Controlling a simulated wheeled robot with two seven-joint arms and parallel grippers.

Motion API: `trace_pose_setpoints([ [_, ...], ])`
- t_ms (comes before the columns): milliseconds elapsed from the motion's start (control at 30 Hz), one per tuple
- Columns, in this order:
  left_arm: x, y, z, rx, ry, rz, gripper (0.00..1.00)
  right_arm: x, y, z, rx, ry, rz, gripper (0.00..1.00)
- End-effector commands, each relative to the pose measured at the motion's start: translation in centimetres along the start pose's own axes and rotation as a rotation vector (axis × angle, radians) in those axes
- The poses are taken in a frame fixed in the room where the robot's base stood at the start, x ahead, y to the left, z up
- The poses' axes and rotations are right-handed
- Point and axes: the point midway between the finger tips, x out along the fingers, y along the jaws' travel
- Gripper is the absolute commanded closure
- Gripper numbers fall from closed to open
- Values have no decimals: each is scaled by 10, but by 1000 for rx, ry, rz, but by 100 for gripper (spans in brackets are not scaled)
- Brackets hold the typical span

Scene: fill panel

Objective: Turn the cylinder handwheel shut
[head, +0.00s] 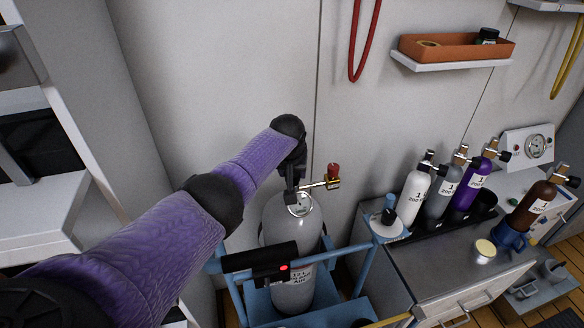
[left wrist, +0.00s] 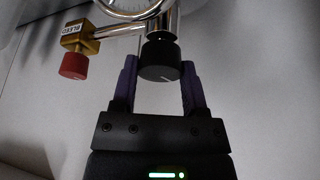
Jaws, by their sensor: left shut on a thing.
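The large grey cylinder (head: 291,240) stands upright in a blue frame. In the left wrist view its black handwheel (left wrist: 160,60) sits between the two purple fingers of my left gripper (left wrist: 160,80), which is shut on it. In the head view my left gripper (head: 292,190) reaches down to the cylinder's top from the left, and the arm hides the handwheel there. A brass bleed fitting with a red knob (head: 333,170) sticks out to the right of the valve; the red knob also shows in the left wrist view (left wrist: 74,65). A gauge (left wrist: 130,6) shows partly at the top edge. My right gripper is not in view.
The blue frame (head: 358,228) surrounds the cylinder, with a black bar (head: 258,257) across its front. Several small bottles, including a white one (head: 412,195), stand on the bench at right. A red hose (head: 364,45) hangs on the wall above.

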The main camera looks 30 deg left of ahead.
Motion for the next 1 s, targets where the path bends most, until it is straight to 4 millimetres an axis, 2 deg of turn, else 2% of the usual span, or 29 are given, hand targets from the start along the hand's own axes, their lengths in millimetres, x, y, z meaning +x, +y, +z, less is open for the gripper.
trace_pose_setpoints([
  [500,1,-1,0,303,-2,127,100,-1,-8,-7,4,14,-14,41],
  [1000,0,-1,0,374,-1,156,100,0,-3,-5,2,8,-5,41],
])
